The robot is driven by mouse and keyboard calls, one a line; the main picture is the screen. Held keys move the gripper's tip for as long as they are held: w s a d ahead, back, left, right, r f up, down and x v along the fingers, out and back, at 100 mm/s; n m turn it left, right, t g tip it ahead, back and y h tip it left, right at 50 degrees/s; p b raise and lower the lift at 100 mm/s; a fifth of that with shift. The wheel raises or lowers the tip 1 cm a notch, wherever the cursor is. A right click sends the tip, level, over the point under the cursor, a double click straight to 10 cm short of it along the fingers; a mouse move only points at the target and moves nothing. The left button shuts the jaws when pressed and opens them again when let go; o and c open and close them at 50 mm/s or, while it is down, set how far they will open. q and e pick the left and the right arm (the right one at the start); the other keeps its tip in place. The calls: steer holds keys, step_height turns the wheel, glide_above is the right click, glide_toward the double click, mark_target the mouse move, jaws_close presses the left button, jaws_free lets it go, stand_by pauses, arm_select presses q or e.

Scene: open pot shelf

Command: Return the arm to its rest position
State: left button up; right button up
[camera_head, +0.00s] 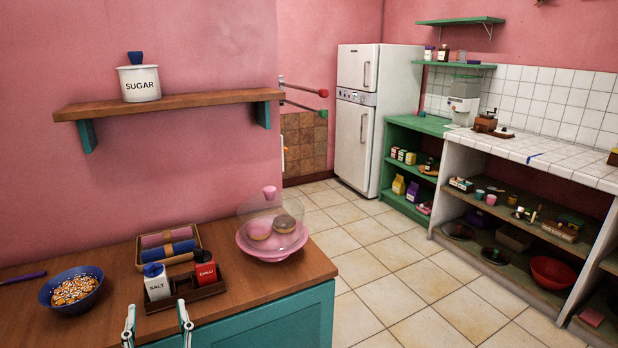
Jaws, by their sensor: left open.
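My left gripper (156,308) shows at the bottom edge of the head view, left of centre. Its two fingers point up and stand apart, with nothing seen held between them. It is in front of the wooden counter (218,312), just below the salt and chilli shakers. Most of my left arm is out of the picture. A white sugar pot (139,84) with a blue knob stands upright on the wooden wall shelf (190,101), well above the gripper and apart from it. My right gripper does not show.
On the counter are a blue bowl (72,287) of rings, a salt shaker (157,282), a red chilli shaker (205,268), a tray of rolled cloths (168,246) and a pink cake stand (272,240) with a clear dome. Tiled floor (400,285) lies open to the right.

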arm_select(q)
steer(key=s+d+m+t+h+p, duration=0.1)
steer(key=d+m+t+h, duration=0.55)
steer(key=m, duration=1.15)
steer(key=s+d+f+m+g+h+p, duration=0.15)
steer(key=d+f+m+g+h, duration=0.35)
steer(key=d+f+m+h, duration=0.5)
steer(key=s+a+f+m+g+y, duration=0.1)
steer(key=s+a+f+m+g, duration=0.1)
steer(key=s+f+m, duration=0.2)
steer(key=s+a+f+m+g+y, duration=0.1)
steer(key=s+a+f+m+g, duration=0.1)
steer(key=f+m, duration=0.4)
steer(key=s+a+f+m+g+y, duration=0.2)
steer(key=s+f+m+g, duration=0.2)
steer(key=f, duration=0.7)
steer(key=shift+s+f+m+p, duration=0.3)
steer(key=shift+s+m, duration=0.4)
steer(key=shift+s, duration=0.4)
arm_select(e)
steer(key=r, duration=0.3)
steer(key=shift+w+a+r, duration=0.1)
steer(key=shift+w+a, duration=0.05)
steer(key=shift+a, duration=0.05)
arm_select(q)
steer(key=shift+r, duration=0.1)
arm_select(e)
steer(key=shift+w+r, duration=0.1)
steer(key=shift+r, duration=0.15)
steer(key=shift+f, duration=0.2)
